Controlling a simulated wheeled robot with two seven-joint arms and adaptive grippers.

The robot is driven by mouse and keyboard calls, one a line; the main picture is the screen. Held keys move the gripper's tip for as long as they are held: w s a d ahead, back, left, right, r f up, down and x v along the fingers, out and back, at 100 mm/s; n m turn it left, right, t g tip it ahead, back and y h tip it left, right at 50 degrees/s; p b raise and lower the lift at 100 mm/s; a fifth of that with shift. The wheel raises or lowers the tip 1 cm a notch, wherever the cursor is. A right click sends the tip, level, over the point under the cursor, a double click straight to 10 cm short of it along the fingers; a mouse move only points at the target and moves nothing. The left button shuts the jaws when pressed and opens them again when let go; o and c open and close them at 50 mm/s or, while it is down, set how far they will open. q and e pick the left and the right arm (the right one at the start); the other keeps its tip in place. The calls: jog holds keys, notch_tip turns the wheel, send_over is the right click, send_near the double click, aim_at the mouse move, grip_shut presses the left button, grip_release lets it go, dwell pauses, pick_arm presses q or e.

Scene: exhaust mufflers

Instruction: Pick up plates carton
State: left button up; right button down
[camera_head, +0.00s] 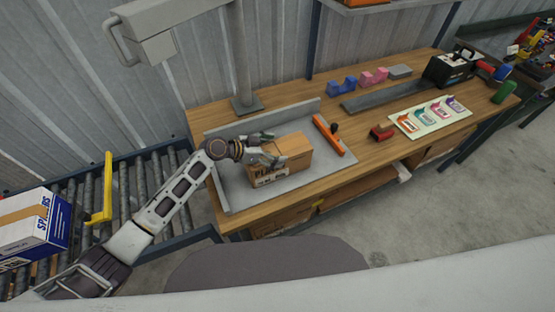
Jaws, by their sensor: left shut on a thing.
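A brown cardboard carton (291,152) with dark print on its front sits on the grey metal plate of the wooden workbench. The print is too small to read fully. My left gripper (270,148) reaches in from the left and is shut on this carton at its left end and top. I cannot tell whether the carton is lifted off the plate. My right gripper is not in view.
An orange-handled tool (329,137) lies right of the carton. A red block (382,133) and a white card with coloured pieces (433,117) lie further right. A white-and-blue box (38,228) stands on the roller conveyor (132,190) at left.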

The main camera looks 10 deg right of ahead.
pick_arm(q)
jog(key=shift+f, duration=0.1)
jog(key=c, duration=0.7)
jog(key=shift+c, duration=0.3)
jog(key=shift+r, duration=0.3)
jog(key=shift+w+r, duration=0.1)
jog(key=shift+r, duration=0.45)
notch_tip(320, 180, up, 9)
jog(key=b, duration=0.1)
jog(key=shift+f, duration=0.15)
